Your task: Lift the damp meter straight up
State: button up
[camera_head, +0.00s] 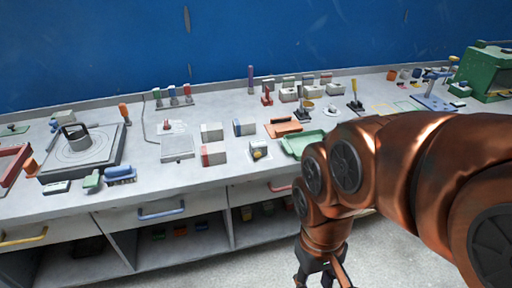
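No label marks the damp meter. A small grey block with a yellow and dark part (259,151) near the front of the bench, left of the green tray, may be it, but it is too small to tell. It stands on the bench top, apart from my arm. My gripper (322,279) hangs low in front of the bench at the bottom edge of the picture, well below and right of that block. Its fingertips are cut off, so its opening and anything in it are hidden.
The grey bench (190,195) carries a green tray (297,148), an orange tray (284,129), pale blocks (213,154) and a round plate device (82,150). Drawers (150,215) and open shelves lie below. My copper arm covers the right front. The floor at lower right is clear.

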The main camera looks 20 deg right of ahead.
aim_at(260, 145)
jog(key=u, duration=0.4)
jog(key=k, duration=0.45)
jog(key=u, duration=1.1)
jog(key=i, duration=0.9)
jog(key=z, duration=0.85)
